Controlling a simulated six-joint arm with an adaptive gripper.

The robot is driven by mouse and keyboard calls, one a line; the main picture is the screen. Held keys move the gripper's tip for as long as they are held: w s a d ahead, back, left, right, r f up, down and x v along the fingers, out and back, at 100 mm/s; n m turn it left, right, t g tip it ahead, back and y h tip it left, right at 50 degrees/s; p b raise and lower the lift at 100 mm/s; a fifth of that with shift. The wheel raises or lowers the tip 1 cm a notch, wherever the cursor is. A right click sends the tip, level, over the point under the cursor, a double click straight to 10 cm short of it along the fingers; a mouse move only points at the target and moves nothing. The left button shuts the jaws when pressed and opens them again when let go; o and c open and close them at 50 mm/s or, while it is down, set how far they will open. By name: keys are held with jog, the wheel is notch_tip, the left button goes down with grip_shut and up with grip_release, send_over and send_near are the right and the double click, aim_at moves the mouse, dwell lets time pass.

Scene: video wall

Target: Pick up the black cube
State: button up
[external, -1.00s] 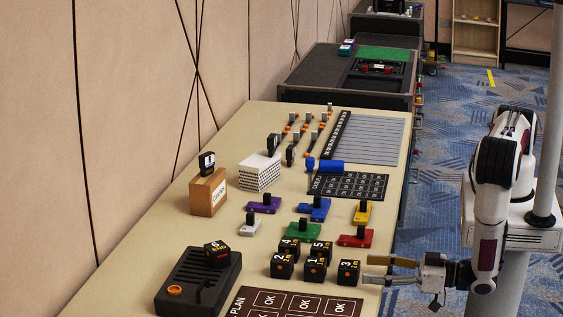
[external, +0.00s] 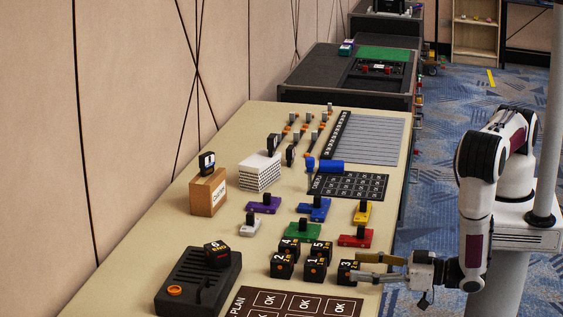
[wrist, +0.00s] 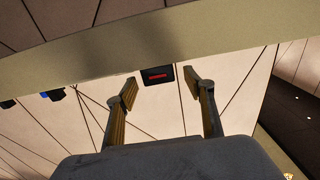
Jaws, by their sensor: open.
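Several black cubes with white numbers stand grouped near the table's front right edge in the external view. The black cube marked 3 (external: 345,272) is the one nearest my gripper (external: 358,266). My gripper is open and level, reaching in from the right, with its fingertips right at that cube. I cannot tell whether they touch it. In the wrist view, a black cube with a red mark (wrist: 158,77) shows between the two spread fingers. Another black cube, marked 6 (external: 217,254), sits on a black slotted box.
The black slotted box (external: 190,288) stands at the front left. A dark "PLAN" board (external: 255,312) lies in front of the cubes. Coloured blocks, including red (external: 356,237) and green (external: 302,232), lie behind them. The table's right edge runs beneath my gripper.

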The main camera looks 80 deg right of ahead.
aim_at(359, 265)
jog(key=shift+w+r, duration=0.15)
jog(key=shift+w, duration=1.65)
jog(key=c, duration=1.2)
